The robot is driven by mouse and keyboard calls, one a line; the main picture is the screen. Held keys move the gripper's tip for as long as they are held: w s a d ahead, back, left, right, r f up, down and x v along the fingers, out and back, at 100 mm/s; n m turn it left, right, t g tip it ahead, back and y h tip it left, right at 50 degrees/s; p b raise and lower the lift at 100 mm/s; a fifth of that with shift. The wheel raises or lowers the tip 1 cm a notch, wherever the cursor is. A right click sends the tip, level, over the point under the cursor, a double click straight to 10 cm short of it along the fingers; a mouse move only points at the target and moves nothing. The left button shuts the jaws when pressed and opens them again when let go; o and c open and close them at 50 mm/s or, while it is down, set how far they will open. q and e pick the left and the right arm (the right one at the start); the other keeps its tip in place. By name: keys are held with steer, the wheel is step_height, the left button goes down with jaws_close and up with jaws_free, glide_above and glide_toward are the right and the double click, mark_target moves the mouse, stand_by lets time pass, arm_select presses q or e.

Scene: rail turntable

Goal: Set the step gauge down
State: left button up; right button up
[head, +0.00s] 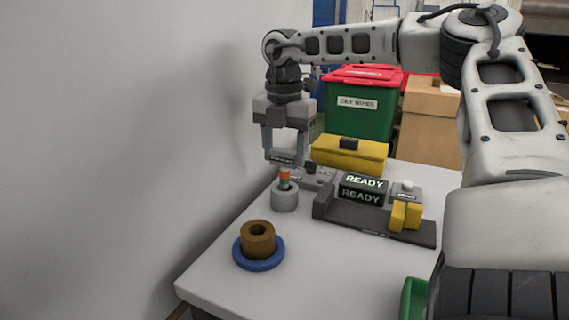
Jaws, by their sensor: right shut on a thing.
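My right gripper (284,157) points down over the far left part of the table and is shut on the step gauge. The gauge shows a dark labelled top piece between the fingertips and a stem with orange and green bands (284,178) below it. The stem's lower end meets the opening of a grey cylinder (285,198) standing on the table. I cannot tell how deep the stem sits in it. The gauge looks about upright. My left gripper is not in view.
A brown ring on a blue round base (259,263) stands at the front left. A dark fixture with a READY display (361,190) and yellow blocks (405,216) is to the right. Behind are a yellow case (349,158) and a green bin (359,110). The white table (325,270) is clear at front.

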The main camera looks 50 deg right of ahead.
mark_target(284, 163)
steer(key=shift+w+d+f, duration=0.1)
steer(key=shift+d+f, duration=0.05)
steer(key=shift+f, duration=1.55)
steer(key=shift+f, duration=0.15)
steer(key=o, duration=1.2)
steer(key=shift+c, duration=0.2)
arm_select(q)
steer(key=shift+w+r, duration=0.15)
arm_select(e)
steer(key=shift+r, duration=0.3)
step_height(284, 163, up, 12)
steer(key=shift+f+p, duration=0.1)
steer(key=shift+p, duration=0.25)
